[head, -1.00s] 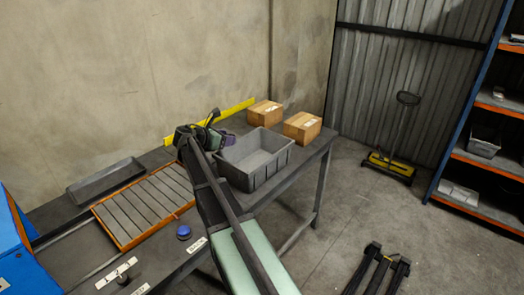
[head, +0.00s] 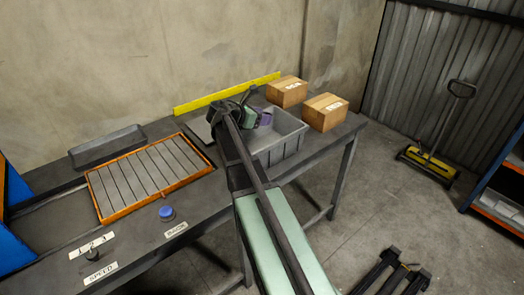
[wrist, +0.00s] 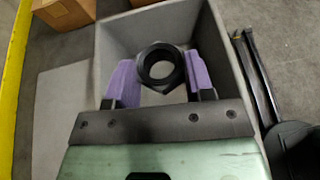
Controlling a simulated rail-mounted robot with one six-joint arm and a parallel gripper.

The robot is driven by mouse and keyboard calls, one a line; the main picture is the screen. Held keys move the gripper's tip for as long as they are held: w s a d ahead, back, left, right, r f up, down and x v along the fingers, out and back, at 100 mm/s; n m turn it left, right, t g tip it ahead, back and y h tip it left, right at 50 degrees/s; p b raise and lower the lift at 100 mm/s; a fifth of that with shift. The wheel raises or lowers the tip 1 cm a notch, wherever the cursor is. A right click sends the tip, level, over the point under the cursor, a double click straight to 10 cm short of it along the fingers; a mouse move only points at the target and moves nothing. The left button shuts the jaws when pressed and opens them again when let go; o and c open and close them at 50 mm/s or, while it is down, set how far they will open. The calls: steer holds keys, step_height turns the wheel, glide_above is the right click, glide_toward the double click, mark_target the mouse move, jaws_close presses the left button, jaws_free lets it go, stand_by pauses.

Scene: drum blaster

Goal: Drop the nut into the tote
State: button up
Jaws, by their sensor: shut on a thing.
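A dark hex nut (wrist: 160,67) sits between the two purple finger pads of my gripper (wrist: 160,78) in the wrist view. My gripper is shut on it. Behind and below the nut in that view is the grey tote (wrist: 236,60), with its inner floor and walls around the fingers. In the head view the grey tote (head: 282,147) stands on the dark bench, and my gripper (head: 258,118) is at its left part, seemingly over it. My arm covers part of the tote there. The nut cannot be made out in the head view.
Two cardboard boxes (head: 325,112) stand behind and right of the tote. An orange-framed slatted rack (head: 150,178), a shallow grey tray (head: 107,147) and a blue button (head: 167,213) are to the left. A yellow strip (head: 225,94) runs along the wall.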

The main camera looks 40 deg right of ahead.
step_height(320, 180, down, 3)
steer(key=shift+r+b, duration=0.1)
steer(key=shift+b, duration=0.75)
steer(key=shift+d+r, duration=0.1)
steer(key=o, duration=1.1)
steer(key=s+p+v, duration=0.1)
steer(key=p+v, duration=0.3)
steer(key=v, duration=0.6)
steer(key=shift+w+a+r, duration=0.2)
steer(key=shift+w+a, duration=0.15)
steer(key=shift+w, duration=0.15)
